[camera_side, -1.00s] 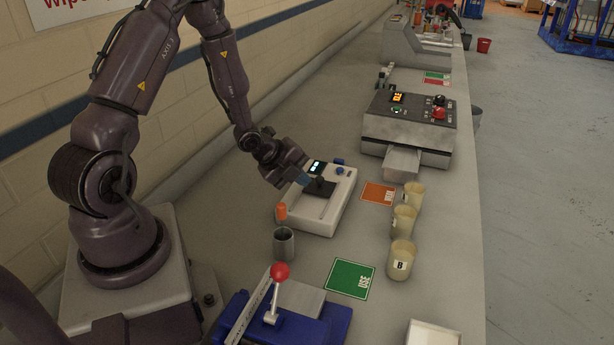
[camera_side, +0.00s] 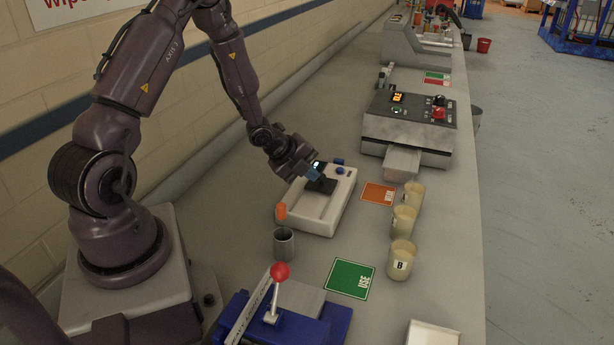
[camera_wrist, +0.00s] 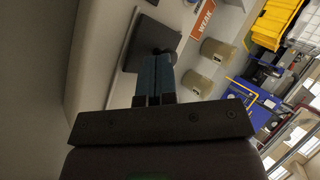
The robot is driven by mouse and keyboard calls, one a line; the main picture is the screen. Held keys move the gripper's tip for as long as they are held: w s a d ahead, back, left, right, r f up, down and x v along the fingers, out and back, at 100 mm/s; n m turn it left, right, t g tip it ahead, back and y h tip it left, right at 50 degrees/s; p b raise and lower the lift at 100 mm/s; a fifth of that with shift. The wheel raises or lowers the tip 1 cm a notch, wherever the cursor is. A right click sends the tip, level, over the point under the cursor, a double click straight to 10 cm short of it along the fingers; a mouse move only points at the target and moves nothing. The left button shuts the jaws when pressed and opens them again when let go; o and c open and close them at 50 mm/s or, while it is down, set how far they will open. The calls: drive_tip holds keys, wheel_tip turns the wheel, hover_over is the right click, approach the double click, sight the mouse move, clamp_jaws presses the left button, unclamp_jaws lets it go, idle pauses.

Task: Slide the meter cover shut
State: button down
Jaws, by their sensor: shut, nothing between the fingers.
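The white meter (camera_side: 334,216) stands on the bench, with a small lit display (camera_side: 317,165) and a blue knob (camera_side: 340,170) at its far end. Its dark sliding cover (camera_side: 323,187) lies near the display end; a bare slotted stretch of the body shows on the near side. In the wrist view the cover is a dark plate (camera_wrist: 143,38) with a round dark knob (camera_wrist: 163,52). My gripper (camera_side: 315,175) is shut and empty, its blue fingertips (camera_wrist: 155,62) at or right beside the cover's knob; I cannot tell whether they touch it.
A metal cup (camera_side: 284,244) and an orange-topped item (camera_side: 281,211) stand close to the meter's near left. Orange (camera_side: 378,194) and green (camera_side: 350,278) cards and several cream cups (camera_side: 401,260) lie to the right. A blue device with a red-knobbed lever (camera_side: 280,271) stands in front.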

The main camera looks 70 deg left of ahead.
sight(293, 193)
drive_tip(key=s, duration=0.2)
drive_tip(key=s+r, duration=0.1)
drive_tip(key=s, duration=0.1)
drive_tip(key=shift+s, duration=0.2)
drive_tip(key=s+a+r+n+g+y, duration=0.3)
drive_tip(key=s+r+n, duration=0.35)
drive_tip(key=s, duration=0.35)
wheel_tip(293, 193, up, 7)
drive_tip(key=s+d+n+g+y, duration=0.1)
drive_tip(key=s+d+n+g, duration=0.15)
drive_tip(key=n, duration=0.65)
drive_tip(key=d+r+n+t+h, duration=0.1)
drive_tip(key=d+r+h, duration=0.1)
drive_tip(key=d+r, duration=0.4)
drive_tip(key=s+d+r+n+t+h, duration=0.1)
drive_tip(key=d+r+t+h, duration=0.1)
drive_tip(key=d+r, duration=0.5)
drive_tip(key=d, duration=0.6)
drive_tip(key=shift+s+d+r, duration=0.15)
drive_tip(key=shift+s+r, duration=0.1)
drive_tip(key=shift+s, duration=0.05)
